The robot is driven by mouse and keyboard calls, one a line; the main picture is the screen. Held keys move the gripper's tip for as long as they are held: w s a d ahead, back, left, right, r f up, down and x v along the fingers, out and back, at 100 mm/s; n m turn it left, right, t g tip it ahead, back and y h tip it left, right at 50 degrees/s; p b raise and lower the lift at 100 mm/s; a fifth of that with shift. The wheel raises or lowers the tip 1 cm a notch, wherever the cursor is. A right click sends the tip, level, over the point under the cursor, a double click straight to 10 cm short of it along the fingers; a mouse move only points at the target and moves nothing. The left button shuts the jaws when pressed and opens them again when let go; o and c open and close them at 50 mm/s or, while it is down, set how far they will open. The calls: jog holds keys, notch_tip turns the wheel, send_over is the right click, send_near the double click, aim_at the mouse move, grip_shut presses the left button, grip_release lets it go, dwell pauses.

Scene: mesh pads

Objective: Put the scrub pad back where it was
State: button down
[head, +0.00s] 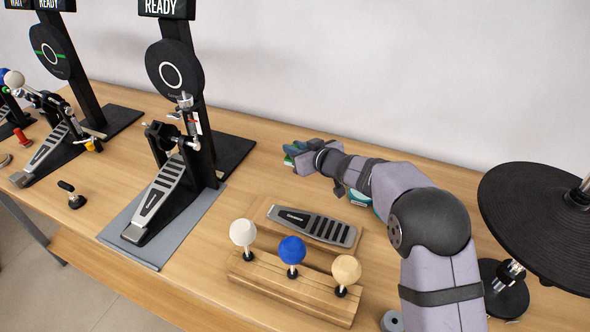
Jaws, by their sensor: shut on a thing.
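My gripper (292,154) is at the end of the arm over the back middle of the wooden table, left of the arm's elbow. It is shut on a small green item (290,149), which looks like the scrub pad. Only a small part of it shows, as the fingers cover the rest. I cannot tell whether it touches the table.
A teal and white item (357,198) is partly hidden by my arm. Drum pedals (160,200) stand left; black cymbals (535,220) stand right.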

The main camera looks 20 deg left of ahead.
jog(key=shift+f+b, duration=0.3)
jog(key=shift+f, duration=2.75)
jog(key=shift+f, duration=0.15)
jog(key=c, duration=1.6)
grip_release()
jog(key=shift+d+r, duration=0.1)
jog(key=shift+r, duration=0.1)
jog(key=b+v, duration=0.1)
jog(key=v, duration=1.1)
jog(key=shift+s+f+b, duration=0.1)
jog(key=shift+f+b, duration=0.05)
jog(key=shift+b, duration=0.15)
